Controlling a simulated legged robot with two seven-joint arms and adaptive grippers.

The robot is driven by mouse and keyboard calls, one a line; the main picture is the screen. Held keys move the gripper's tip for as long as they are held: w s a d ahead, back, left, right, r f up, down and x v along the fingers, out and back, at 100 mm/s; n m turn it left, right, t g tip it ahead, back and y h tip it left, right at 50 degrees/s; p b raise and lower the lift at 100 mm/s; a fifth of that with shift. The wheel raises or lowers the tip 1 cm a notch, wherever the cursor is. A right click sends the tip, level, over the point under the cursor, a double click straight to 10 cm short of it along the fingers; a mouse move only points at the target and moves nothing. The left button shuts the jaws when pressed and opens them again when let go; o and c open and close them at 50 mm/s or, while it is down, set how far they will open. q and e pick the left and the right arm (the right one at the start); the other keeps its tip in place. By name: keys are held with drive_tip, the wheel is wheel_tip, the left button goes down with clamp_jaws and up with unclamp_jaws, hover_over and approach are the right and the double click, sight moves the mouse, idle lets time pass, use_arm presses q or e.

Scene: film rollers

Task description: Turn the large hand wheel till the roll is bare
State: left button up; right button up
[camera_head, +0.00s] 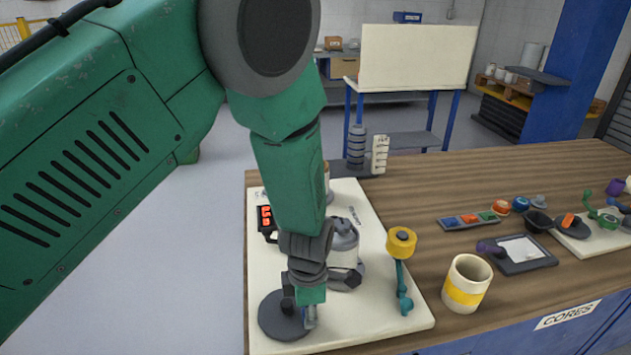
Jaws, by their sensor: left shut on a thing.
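My green left arm comes in from the left and reaches down over a white board (385,318) on the wooden table. My left gripper (304,308) is at the front left of the board, shut at the large dark round hand wheel (280,322). The arm and fingers hide part of the wheel and the exact grip. Just behind the gripper stands a white and grey roller unit (343,255), which seems to carry the roll; the arm partly covers it, so I cannot tell how much film is on it. My right gripper is not in view.
A teal crank with a yellow knob (401,242) stands on the board's right side. A red-digit display (265,218) is at its left. A yellow-white cup (466,284) stands right of the board. Trays and small parts (519,254) lie farther right.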

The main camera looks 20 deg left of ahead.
use_arm(q)
drive_tip(key=shift+w, duration=0.9)
drive_tip(key=shift+f, duration=0.1)
drive_tip(key=shift+w+a, duration=0.3)
drive_tip(key=shift+w, duration=0.6)
drive_tip(key=shift+a, duration=0.25)
